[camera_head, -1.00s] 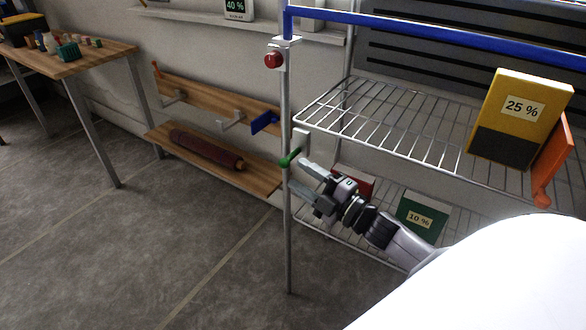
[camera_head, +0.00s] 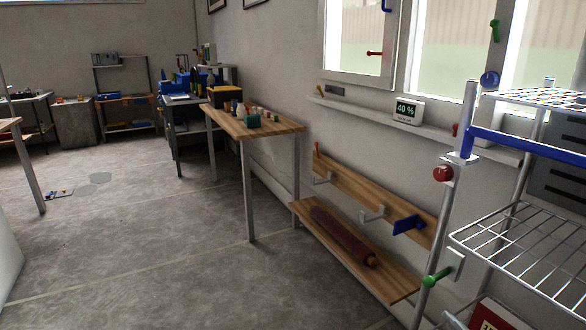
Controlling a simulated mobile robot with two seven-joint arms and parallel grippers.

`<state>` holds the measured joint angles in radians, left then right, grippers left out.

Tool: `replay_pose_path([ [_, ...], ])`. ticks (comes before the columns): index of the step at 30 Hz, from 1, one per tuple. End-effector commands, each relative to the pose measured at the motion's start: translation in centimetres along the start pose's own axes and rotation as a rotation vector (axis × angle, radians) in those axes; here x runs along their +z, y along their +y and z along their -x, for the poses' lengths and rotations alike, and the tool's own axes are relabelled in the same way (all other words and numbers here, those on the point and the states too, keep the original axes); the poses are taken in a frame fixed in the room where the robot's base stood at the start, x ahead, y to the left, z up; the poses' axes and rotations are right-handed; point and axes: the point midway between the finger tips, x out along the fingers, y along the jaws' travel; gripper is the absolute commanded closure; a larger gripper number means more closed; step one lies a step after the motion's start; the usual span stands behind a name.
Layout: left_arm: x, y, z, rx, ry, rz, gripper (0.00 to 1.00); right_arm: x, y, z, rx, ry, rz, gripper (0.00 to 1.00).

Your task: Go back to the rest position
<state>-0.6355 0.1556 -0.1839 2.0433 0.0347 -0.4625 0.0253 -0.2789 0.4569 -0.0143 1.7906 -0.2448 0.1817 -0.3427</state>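The metal wire rack (camera_head: 520,235) stands at the right edge of the head view, with a blue top bar, a red knob (camera_head: 443,173) and a green knob (camera_head: 437,277) on its near post. A small pale grey piece at the bottom edge, beside the rack's post, may be a fingertip of my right gripper; too little shows to tell whether it is open or shut. My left gripper is not in view.
A wooden table (camera_head: 270,128) with small coloured items stands in the middle. Wall shelves (camera_head: 375,262) hold a dark red roll (camera_head: 342,236). A display reading 40 % (camera_head: 408,111) sits on the window ledge. The grey floor (camera_head: 140,235) at left is largely clear.

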Motion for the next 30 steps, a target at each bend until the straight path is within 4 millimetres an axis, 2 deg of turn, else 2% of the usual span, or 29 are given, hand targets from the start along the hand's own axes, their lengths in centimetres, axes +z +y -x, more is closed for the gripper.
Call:
replay_pose_path([
  [1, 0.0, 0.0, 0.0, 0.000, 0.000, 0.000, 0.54, -0.3, -2.8, 1.3, -0.043, -0.062, -0.122, 0.52],
  [6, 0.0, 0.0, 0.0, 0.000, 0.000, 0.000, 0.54, -2.3, -11.9, 6.6, -0.201, -0.337, -0.592, 0.52],
  [9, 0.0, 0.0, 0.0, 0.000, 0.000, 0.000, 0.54, -4.6, -16.5, 10.2, -0.291, -0.501, -0.842, 0.52],
  [12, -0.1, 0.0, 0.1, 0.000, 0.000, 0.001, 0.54, -7.6, -20.0, 13.8, -0.376, -0.660, -1.068, 0.52],
  [13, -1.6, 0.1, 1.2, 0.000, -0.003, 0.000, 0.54, -7.9, -17.9, 13.2, -0.362, -0.643, -1.040, 0.52],
  [21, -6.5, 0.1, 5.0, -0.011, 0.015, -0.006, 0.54, -10.3, -12.7, 13.2, -0.350, -0.640, -1.009, 0.52],
  [27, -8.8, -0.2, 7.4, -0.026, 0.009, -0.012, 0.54, -11.8, -9.5, 13.3, -0.342, -0.641, -0.995, 0.52],
  [30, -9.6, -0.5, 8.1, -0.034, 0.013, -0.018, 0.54, -12.2, -8.6, 13.4, -0.340, -0.640, -0.990, 0.52],
])
